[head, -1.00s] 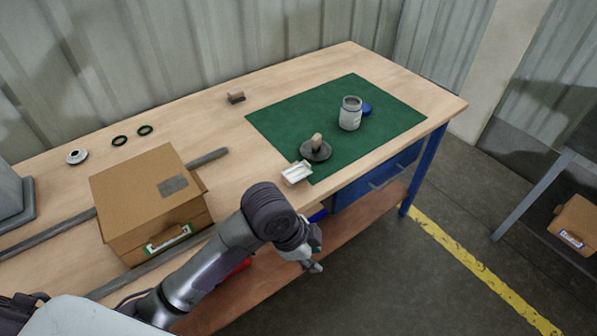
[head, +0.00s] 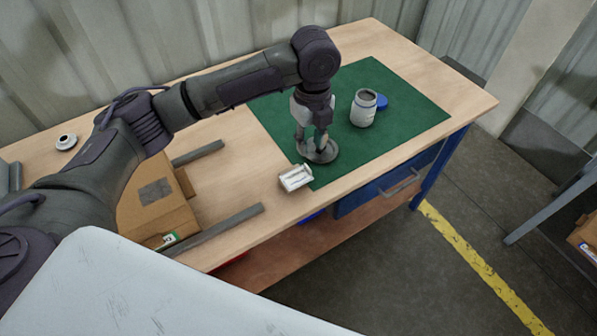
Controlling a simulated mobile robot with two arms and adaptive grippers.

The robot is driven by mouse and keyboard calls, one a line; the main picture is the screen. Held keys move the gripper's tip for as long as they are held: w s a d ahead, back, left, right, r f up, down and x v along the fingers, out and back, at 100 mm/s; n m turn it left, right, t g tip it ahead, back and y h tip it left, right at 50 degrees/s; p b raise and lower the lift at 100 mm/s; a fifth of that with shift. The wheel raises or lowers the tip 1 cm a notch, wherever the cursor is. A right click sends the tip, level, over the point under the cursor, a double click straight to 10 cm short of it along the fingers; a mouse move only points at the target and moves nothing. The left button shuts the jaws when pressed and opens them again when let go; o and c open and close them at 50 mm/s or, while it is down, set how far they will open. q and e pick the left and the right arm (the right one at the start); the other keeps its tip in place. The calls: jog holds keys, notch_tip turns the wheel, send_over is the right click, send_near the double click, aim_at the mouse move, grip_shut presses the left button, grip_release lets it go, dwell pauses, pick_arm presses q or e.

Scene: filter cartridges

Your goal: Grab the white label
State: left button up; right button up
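A small white box-like piece (head: 296,178) lies near the front edge of the workbench, by the corner of the green mat; whether it is a label is unclear. My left gripper (head: 314,146) points down over the round grey disc (head: 326,155) on the mat. Its fingers are at the disc's upright knob, which they hide, so I cannot tell whether they grip it. My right gripper is out of view.
A grey-white jar (head: 363,108) and a blue lid (head: 381,102) are on the green mat (head: 400,118). A white ring-shaped part (head: 66,141) lies at the far left. Grey bars (head: 215,230) lie beside the box. The mat's right part is clear.

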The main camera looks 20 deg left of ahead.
aim_at(308, 168)
pick_arm(q)
jog(key=f, duration=0.3)
jog(key=f+p, duration=0.1)
jog(key=f, duration=0.2)
jog(key=shift+w+a+f, duration=0.15)
jog(key=shift+a+f, duration=0.05)
jog(key=shift+w+f, duration=0.1)
jog(key=shift+f, duration=1.3)
jog(key=c, duration=0.6)
grip_shut()
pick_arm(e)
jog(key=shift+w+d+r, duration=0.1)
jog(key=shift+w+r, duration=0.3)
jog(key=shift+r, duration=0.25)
